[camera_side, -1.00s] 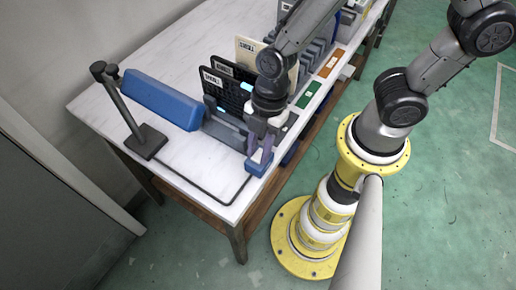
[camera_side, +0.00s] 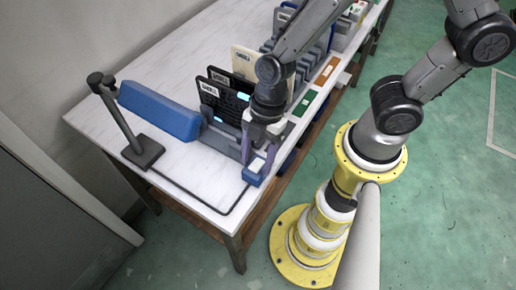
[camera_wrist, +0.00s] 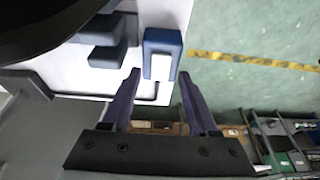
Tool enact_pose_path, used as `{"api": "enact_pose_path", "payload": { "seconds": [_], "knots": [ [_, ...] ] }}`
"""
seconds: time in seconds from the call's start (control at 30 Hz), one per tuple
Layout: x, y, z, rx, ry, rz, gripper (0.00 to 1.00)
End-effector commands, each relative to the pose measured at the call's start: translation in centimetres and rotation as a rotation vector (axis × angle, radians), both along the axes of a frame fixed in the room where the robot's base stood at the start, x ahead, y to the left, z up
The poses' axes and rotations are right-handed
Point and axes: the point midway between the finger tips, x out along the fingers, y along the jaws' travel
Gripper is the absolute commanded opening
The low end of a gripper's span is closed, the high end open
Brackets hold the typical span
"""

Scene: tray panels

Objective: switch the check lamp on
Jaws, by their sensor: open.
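The check lamp is a blue bar (camera_side: 160,111) on a dark post (camera_side: 124,125) at the near left of the table. No glow shows on it, but its underside is hidden. A dark cable runs from its base to a small blue switch box (camera_side: 255,177) with a pale top at the table's front edge. The switch box also shows in the wrist view (camera_wrist: 162,54), its pale top facing up. My gripper (camera_side: 257,160) is open and empty, fingers pointing down close to the box. In the wrist view my gripper's fingertips (camera_wrist: 158,76) lie just below the box. Contact cannot be told.
Black panels (camera_side: 224,98) and a cream panel (camera_side: 245,62) stand in a grey rack behind my gripper. Green (camera_side: 304,103) and orange (camera_side: 327,70) labelled patches line the front edge. The tabletop (camera_side: 188,165) between lamp base and switch is clear apart from the cable.

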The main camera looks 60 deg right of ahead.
Motion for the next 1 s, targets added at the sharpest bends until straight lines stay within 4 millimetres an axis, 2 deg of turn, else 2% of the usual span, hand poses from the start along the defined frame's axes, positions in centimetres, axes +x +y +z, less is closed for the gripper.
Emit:
{"api": "enact_pose_path", "payload": {
  "seconds": [0.17, 0.5, 0.7, 0.83, 1.0],
  "knots": [
    [0.2, -0.4, 1.7, 0.004, -0.004, -0.002, 0.60],
    [0.1, -2.6, 8.6, 0.002, -0.006, -0.004, 0.60],
    [0.1, -3.5, 11.7, 0.001, -0.004, -0.002, 0.60],
    [0.1, -3.9, 12.8, 0.001, -0.002, -0.002, 0.60],
    [0.0, -4.0, 13.2, 0.000, -0.001, -0.001, 0.60]
  ]
}}
